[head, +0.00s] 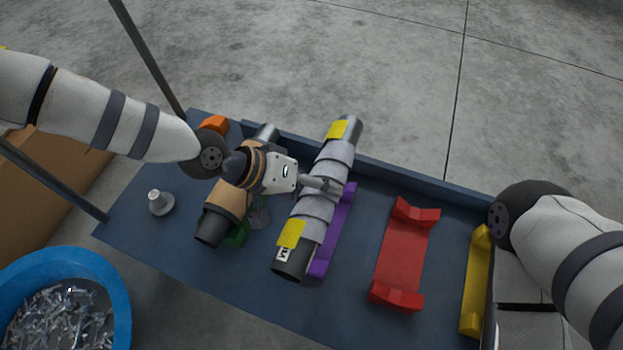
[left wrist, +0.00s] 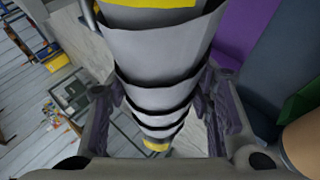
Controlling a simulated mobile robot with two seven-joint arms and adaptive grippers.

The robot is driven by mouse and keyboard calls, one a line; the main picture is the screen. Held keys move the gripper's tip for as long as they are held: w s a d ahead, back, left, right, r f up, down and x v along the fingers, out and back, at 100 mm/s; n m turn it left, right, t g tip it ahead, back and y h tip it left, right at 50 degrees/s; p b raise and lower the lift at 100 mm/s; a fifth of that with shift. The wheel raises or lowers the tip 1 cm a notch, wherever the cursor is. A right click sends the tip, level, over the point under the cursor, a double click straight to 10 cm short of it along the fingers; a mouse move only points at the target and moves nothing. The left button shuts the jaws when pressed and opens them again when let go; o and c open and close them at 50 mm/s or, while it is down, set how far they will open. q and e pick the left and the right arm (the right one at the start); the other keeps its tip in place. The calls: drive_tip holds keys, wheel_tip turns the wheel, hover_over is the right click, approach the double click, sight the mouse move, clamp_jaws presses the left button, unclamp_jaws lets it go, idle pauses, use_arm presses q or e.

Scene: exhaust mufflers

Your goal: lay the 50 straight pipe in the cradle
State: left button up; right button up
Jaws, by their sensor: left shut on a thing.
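A straight pipe (head: 317,196) with grey wrap, dark ends and two yellow patches is in my left gripper (head: 320,186). A white label on its near end is too small to read. The pipe runs from lower left to upper right, over the left side of the purple cradle (head: 342,220), which it partly hides. I cannot tell whether they touch. In the left wrist view the gripper's fingers (left wrist: 160,112) stand on both sides of the grey pipe (left wrist: 155,50), with the purple cradle (left wrist: 240,30) to the right. My right gripper is not in view.
A tan-wrapped pipe (head: 226,200) lies left, over a green cradle (head: 238,236). An empty red cradle (head: 400,255), a yellow cradle (head: 474,285) and an orange piece (head: 214,123) share the blue table (head: 190,262). A blue bin (head: 120,290) of metal scraps stands lower left.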

use_arm(q)
drive_tip(key=shift+f+b, duration=0.35)
drive_tip(key=shift+f, duration=0.25)
drive_tip(key=shift+f+b, duration=2.9)
drive_tip(key=shift+f, duration=2.3)
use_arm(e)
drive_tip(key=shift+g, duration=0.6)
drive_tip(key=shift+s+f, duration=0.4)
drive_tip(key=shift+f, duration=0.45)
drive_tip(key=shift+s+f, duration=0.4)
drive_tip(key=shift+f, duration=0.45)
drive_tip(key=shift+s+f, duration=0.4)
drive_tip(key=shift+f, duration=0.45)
use_arm(q)
drive_tip(key=shift+f, duration=0.25)
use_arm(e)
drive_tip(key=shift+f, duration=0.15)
use_arm(q)
drive_tip(key=o, duration=1.7)
drive_tip(key=shift+c, duration=0.2)
